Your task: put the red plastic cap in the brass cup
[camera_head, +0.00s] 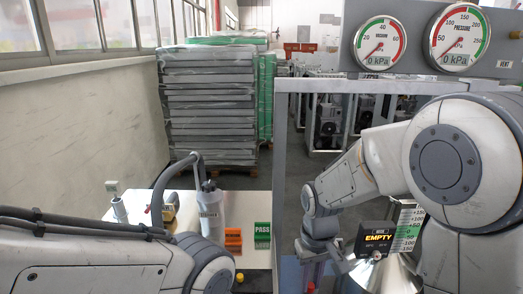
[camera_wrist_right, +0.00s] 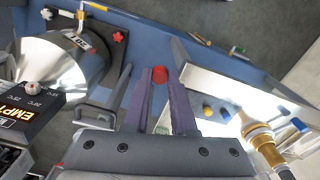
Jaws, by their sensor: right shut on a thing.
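A small red plastic cap (camera_wrist_right: 159,75) shows in the right wrist view between the fingertips of my right gripper (camera_wrist_right: 160,80). The gripper is shut on it. I cannot pick out the brass cup for certain. A brass-coloured round part (camera_wrist_right: 258,135) shows at the lower right of the right wrist view, apart from the gripper. My left arm fills the lower left of the head view, but its fingers do not show.
A shiny metal cone (camera_wrist_right: 60,68) and a display reading EMPTY (camera_head: 377,238) stand near my right arm. Several blue and yellow pieces lie on a pale surface (camera_wrist_right: 200,85) right of the gripper. A grey frame post (camera_head: 275,180) stands between the pale table (camera_head: 140,250) and my right arm.

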